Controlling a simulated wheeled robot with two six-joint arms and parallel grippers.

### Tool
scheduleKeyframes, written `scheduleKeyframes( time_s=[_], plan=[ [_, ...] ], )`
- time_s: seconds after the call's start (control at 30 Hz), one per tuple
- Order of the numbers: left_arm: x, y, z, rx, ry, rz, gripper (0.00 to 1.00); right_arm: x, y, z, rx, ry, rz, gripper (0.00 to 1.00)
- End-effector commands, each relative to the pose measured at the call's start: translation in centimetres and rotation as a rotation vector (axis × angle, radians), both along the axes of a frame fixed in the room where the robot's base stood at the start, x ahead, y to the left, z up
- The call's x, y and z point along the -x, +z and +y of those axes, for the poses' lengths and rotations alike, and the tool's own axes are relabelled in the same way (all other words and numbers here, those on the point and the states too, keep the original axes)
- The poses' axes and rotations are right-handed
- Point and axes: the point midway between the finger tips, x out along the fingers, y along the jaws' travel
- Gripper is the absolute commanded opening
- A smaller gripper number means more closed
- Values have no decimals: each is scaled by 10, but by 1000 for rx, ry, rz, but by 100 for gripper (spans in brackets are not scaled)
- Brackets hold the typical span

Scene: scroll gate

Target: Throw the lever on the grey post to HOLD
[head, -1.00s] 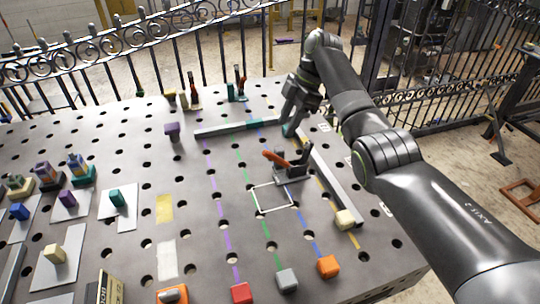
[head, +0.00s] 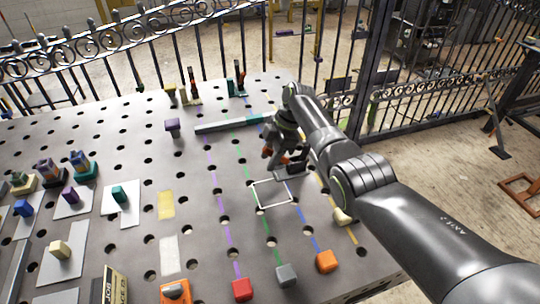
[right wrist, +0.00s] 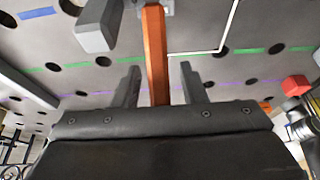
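The lever has an orange handle (right wrist: 155,60) and a dark grey base (head: 293,172), set on the perforated table right of centre. My right gripper (right wrist: 160,82) is over it, with its two fingers apart, one on each side of the handle. A gap shows between the handle and each finger in the right wrist view. In the head view the gripper (head: 276,160) and arm hide much of the lever. A grey block (right wrist: 97,25) shows beside the handle in the right wrist view. No HOLD mark is readable. My left gripper is not in the head view.
A white square outline (head: 272,194) lies in front of the lever. Red (head: 242,290), grey (head: 287,275) and orange (head: 326,261) blocks stand along the front. A grey bar (head: 220,127) lies behind. Several small fixtures stand at left. An iron fence (head: 200,55) runs behind the table.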

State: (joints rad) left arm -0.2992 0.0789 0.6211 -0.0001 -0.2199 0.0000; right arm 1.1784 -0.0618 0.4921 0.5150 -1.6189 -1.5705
Motion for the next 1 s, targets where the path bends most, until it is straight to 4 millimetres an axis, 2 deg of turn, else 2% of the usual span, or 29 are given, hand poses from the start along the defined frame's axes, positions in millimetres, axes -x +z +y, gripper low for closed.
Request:
scheduleKeyframes(
  time_s=[0.07, 0.33, 0.77, 1.0],
  plan=[
    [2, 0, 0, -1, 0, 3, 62, 0, 0, 0, 0, 0, 0, 36],
    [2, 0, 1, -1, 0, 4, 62, 0, 0, 0, 0, 0, 0, 0],
    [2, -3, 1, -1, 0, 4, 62, -1, 1, -2, -18, 0, 6, 0],
    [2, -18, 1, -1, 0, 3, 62, -4, 5, -9, -122, -1, 39, 0]
  ],
)
